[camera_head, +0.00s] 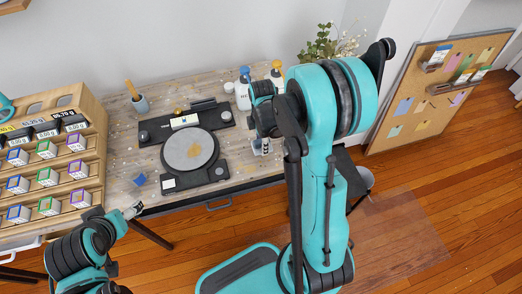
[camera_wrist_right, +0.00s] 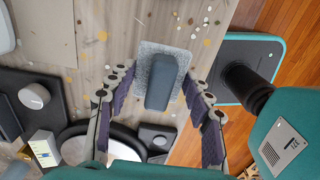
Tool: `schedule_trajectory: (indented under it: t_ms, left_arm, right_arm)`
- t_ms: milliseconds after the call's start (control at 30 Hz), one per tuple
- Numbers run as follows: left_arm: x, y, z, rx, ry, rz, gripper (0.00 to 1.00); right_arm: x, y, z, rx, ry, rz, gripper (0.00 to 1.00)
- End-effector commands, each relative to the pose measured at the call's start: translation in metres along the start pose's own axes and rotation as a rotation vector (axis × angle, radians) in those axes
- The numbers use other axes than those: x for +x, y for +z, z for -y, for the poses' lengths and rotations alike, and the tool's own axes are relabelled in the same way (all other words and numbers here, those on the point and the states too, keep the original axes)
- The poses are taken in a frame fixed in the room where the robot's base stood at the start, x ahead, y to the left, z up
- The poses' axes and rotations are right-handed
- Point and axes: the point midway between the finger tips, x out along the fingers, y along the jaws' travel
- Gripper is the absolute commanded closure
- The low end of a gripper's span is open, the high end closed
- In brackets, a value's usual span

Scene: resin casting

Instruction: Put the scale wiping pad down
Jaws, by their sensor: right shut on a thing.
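The scale wiping pad (camera_wrist_right: 165,78), a grey fuzzy pad with a dark block handle, sits between the fingers of my right gripper (camera_wrist_right: 158,84) in the right wrist view. The right gripper is shut on it. In the head view my right arm hides most of this gripper, and I cannot make out the pad there. Wood tabletop shows behind the pad. The scale (camera_head: 190,150) has a round grey plate with a yellowish stain; part of a round plate (camera_wrist_right: 100,140) shows at the wrist view's bottom. My left gripper (camera_head: 132,209) is near the table's front edge; its jaw state is unclear.
A wooden rack (camera_head: 88,150) with several small boxes stands at the left. A cup (camera_head: 141,104) with a yellow-handled tool and a small blue item (camera_head: 139,180) are on the table. Bottles (camera_head: 243,95) stand at the back. Bare tabletop lies left of the scale.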

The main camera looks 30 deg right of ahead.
Motion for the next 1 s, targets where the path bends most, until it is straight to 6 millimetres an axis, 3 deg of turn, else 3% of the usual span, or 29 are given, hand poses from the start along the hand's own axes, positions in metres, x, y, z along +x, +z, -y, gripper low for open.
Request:
schedule_trajectory:
  t_ms: [167, 400, 767, 800, 867, 1000]
  left_arm:
    - [0.004, 0.003, 0.0, 0.0, 0.0, 0.0, 0.23]
    - [0.019, 0.013, 0.0, 0.0, 0.0, 0.0, 0.23]
    - [0.02, 0.014, 0.0, 0.0, 0.0, 0.0, 0.23]
    - [0.021, 0.015, 0.0, 0.0, 0.0, 0.0, 0.23]
    - [0.02, 0.014, 0.0, 0.0, 0.0, 0.0, 0.23]
    - [0.02, 0.014, 0.0, 0.0, 0.0, 0.0, 0.23]
  right_arm:
    - [0.009, -0.003, -0.005, 0.0, 0.0, 0.0, 0.81]
    - [0.044, -0.003, -0.005, 0.001, 0.0, 0.0, 0.81]
    - [0.046, -0.003, -0.005, 0.001, 0.0, 0.0, 0.81]
    - [0.047, -0.003, -0.005, 0.001, 0.0, 0.0, 0.47]
    - [0.046, -0.003, -0.005, 0.001, 0.0, 0.0, 0.31]
    - [0.046, -0.003, -0.005, 0.001, 0.0, 0.0, 0.29]
